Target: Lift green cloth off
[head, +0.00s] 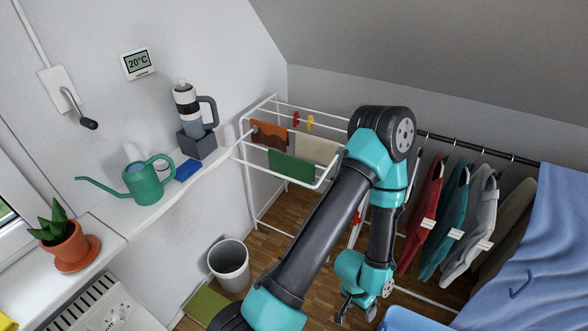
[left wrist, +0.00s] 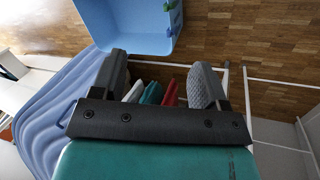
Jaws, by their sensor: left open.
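The green cloth (head: 291,168) hangs over the front bar of the white drying rack (head: 254,170), below a brown cloth (head: 269,135) and a cream cloth (head: 316,149). My left gripper (head: 355,312) is low in front of the hanging clothes, to the right of and below the green cloth, well apart from it. In the left wrist view my left gripper (left wrist: 160,76) is open, with nothing between its fingers. The green cloth on the rack is not clearly seen there. My right gripper is not in view.
Jackets (head: 428,215) hang from a dark rail at the right. A blue bin (left wrist: 130,25) stands on the floor near the gripper. A blue sheet (head: 545,240) is at the far right. A white bucket (head: 229,266) stands below the shelf. My arm crosses before the rack's right side.

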